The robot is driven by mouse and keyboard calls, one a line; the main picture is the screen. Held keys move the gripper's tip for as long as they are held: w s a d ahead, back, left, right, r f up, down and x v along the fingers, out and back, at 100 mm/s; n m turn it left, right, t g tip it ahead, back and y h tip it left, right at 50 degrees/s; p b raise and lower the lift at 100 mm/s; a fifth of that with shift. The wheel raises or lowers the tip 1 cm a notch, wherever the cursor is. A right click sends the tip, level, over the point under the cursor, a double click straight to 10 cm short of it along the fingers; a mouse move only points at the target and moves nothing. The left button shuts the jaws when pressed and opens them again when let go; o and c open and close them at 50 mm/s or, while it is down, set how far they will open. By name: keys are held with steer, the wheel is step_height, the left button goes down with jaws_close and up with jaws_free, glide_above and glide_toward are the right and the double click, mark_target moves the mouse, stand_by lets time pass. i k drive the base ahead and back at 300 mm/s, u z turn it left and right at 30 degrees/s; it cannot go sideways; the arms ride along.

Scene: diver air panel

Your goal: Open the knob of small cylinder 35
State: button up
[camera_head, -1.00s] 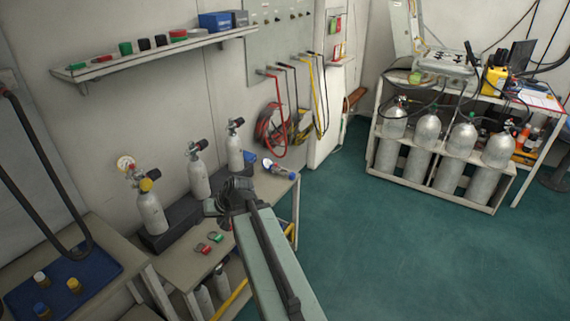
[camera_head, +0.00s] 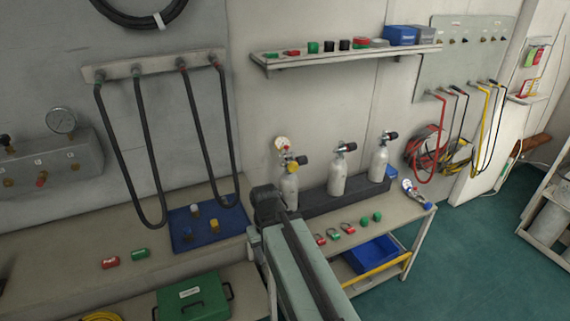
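Three small pale cylinders stand upright in a dark rack (camera_head: 318,199) on the bench: a left one (camera_head: 289,193), a middle one (camera_head: 338,176) and a right one (camera_head: 379,163). I cannot read any number, so I cannot tell which is 35. The middle one has a black knob (camera_head: 351,146), and the right one has a black knob (camera_head: 391,135). My gripper (camera_head: 267,197) appears just left of the left cylinder, overlapping its lower edge. Its fingers are hidden from view.
Red and green fittings (camera_head: 334,233) lie on the bench front. A blue mat (camera_head: 208,229) with small caps lies to the left, below hanging black hoses (camera_head: 140,150). A shelf (camera_head: 347,55) runs above the cylinders. Green floor (camera_head: 465,255) is free at right.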

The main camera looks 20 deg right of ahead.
mark_target(301, 159)
steer(key=u, duration=2.9)
steer(key=k, duration=1.95)
steer(key=z, duration=2.25)
